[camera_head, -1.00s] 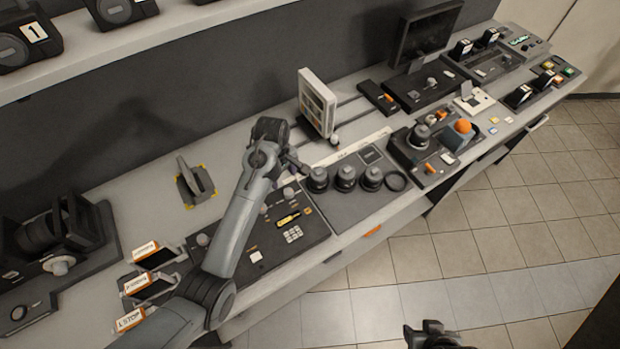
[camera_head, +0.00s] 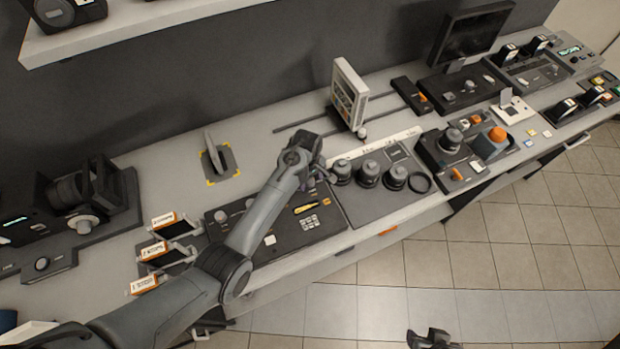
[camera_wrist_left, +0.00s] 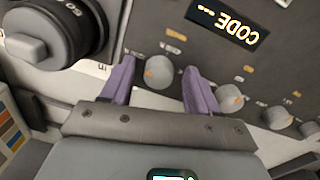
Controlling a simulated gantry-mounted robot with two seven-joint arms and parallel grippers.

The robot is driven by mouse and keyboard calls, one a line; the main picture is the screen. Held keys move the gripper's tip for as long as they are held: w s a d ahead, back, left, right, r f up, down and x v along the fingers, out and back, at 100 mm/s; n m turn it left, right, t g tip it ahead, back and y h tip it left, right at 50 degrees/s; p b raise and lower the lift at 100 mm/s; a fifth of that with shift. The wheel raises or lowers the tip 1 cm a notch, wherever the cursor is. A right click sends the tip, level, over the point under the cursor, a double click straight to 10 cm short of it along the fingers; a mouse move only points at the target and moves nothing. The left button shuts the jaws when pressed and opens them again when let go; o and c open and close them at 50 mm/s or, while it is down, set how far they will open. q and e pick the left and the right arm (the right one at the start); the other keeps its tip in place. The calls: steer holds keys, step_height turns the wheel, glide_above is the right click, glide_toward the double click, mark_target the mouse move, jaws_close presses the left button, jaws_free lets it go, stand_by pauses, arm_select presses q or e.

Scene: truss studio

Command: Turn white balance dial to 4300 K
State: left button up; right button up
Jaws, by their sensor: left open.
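In the left wrist view, a small grey round dial (camera_wrist_left: 160,72) with an orange mark sits on a dark panel. Its printed labels are too blurred to read, so I cannot tell if it is the white balance dial. My left gripper (camera_wrist_left: 163,84) is open, with one purple finger on either side of this dial; contact is not clear. In the head view my left gripper (camera_head: 324,174) is over the desk, beside the row of black round knobs (camera_head: 368,174). My right gripper (camera_head: 432,339) is at the bottom edge, over the floor, its jaws unclear.
More small dials (camera_wrist_left: 230,98) run rightward under a lit "CODE" display (camera_wrist_left: 226,24). A large black knob (camera_wrist_left: 48,36) is at upper left. In the head view, an upright white panel (camera_head: 348,94) stands behind the gripper. A control panel with an orange ball (camera_head: 497,135) is further right.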

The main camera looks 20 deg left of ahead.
arm_select(q)
steer(key=c, duration=1)
steer(key=shift+r+m+p, duration=0.2)
steer(key=shift+m+p, duration=0.95)
steer(key=shift+m, duration=0.25)
steer(key=m+p, duration=0.2)
steer(key=m, duration=0.2)
steer(key=shift+a+f, duration=0.1)
steer(key=m+p, duration=0.1)
steer(key=m, duration=0.3)
steer(key=shift+m, duration=0.4)
steer(key=shift+a+f+m+g, duration=0.1)
steer(key=shift+m+g, duration=0.2)
steer(key=shift+m, duration=2)
